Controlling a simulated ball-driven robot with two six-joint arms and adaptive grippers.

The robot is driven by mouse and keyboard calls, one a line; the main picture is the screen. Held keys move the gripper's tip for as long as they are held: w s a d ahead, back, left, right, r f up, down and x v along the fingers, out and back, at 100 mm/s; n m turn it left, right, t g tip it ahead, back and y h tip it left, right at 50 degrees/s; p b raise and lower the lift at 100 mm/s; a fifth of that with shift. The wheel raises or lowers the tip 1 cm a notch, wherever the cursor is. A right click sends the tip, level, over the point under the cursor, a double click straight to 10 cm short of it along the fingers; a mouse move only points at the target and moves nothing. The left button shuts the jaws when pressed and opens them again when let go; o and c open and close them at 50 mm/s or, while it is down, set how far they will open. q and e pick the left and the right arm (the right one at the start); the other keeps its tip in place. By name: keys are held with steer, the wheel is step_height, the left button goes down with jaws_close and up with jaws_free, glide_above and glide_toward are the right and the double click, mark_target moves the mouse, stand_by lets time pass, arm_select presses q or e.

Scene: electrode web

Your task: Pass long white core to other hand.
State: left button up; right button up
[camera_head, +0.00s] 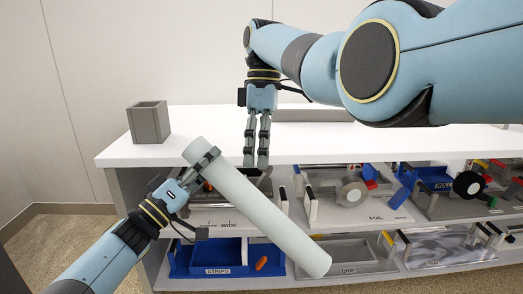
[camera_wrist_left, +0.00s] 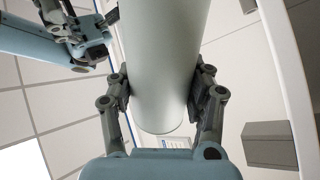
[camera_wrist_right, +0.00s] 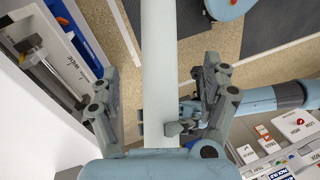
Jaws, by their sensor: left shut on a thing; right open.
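The long white core (camera_head: 258,207) is a pale cylinder held slanting in front of the shelf, its upper end at left and its lower end at right. My left gripper (camera_head: 208,163) is shut on it near the upper left end; the left wrist view shows the core (camera_wrist_left: 163,60) between both fingers (camera_wrist_left: 162,92). My right gripper (camera_head: 257,160) points down with fingers apart, above and behind the core in the head view. In the right wrist view the core (camera_wrist_right: 160,70) passes between the open fingers (camera_wrist_right: 157,85), with gaps on both sides.
A white counter (camera_head: 330,145) carries a grey box (camera_head: 148,122). Below it are a blue STRIPS tray (camera_head: 208,257), a grey GRIP tray (camera_head: 350,256) and a FOIL bay (camera_head: 385,217) with a roll (camera_head: 352,193). The left side of the floor is clear.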

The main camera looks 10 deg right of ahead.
mark_target(259, 193)
steer(key=x, duration=1.1)
steer(key=shift+s+f, duration=0.15)
steer(key=shift+f, duration=0.2)
steer(key=c, duration=1.3)
arm_select(q)
steer(key=o, duration=1.2)
arm_select(e)
steer(key=shift+c, duration=1.2)
